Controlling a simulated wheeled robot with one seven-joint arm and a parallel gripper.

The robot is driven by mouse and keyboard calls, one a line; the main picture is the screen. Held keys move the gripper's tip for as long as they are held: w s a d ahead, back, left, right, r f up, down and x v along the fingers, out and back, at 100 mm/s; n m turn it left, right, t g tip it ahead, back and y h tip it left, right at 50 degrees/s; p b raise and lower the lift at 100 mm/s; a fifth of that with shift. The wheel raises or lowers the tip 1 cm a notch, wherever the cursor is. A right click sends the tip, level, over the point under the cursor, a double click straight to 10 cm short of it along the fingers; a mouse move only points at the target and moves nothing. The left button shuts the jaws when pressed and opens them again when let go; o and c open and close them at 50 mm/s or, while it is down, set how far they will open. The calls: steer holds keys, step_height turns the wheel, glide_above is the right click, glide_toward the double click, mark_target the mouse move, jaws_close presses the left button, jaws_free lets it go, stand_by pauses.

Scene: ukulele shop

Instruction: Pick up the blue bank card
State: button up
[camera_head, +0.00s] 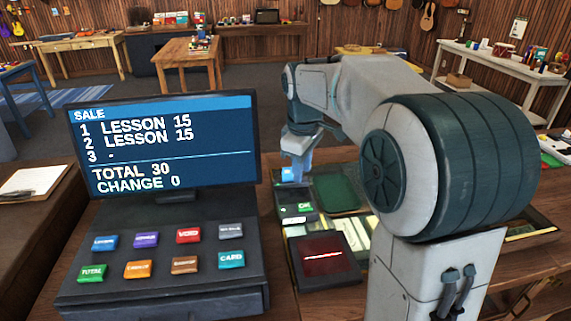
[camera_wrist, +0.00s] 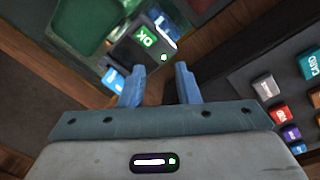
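The blue bank card (camera_wrist: 113,79) shows as a small light blue piece at the end of the dark card terminal (camera_wrist: 128,56), just left of my left finger in the wrist view. In the head view, a bright blue patch (camera_head: 290,175) at the terminal's far end, under my gripper, seems to be the card. My gripper (camera_wrist: 160,70) is open, with a clear gap and nothing between its fingers. The terminal also shows in the head view (camera_head: 297,207), with a green OK key. My wrist partly hides the area around the fingertips in the head view.
A till with a sale screen (camera_head: 165,145) and coloured keys stands left of the terminal. A scanner with a red window (camera_head: 323,262) is in front of it. A green tray (camera_head: 336,192) lies to the right. The counter is crowded here.

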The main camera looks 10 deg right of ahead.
steer(key=w+r+n+g+p, duration=0.1)
steer(key=w+n+p, duration=0.45)
steer(key=w, duration=0.95)
steer(key=n, duration=0.2)
glide_above(291, 179)
step_height(291, 179, down, 8)
steer(key=shift+w+f+p, duration=0.1)
steer(key=shift+f+p, duration=0.75)
steer(key=shift+f, duration=2)
jaws_close()
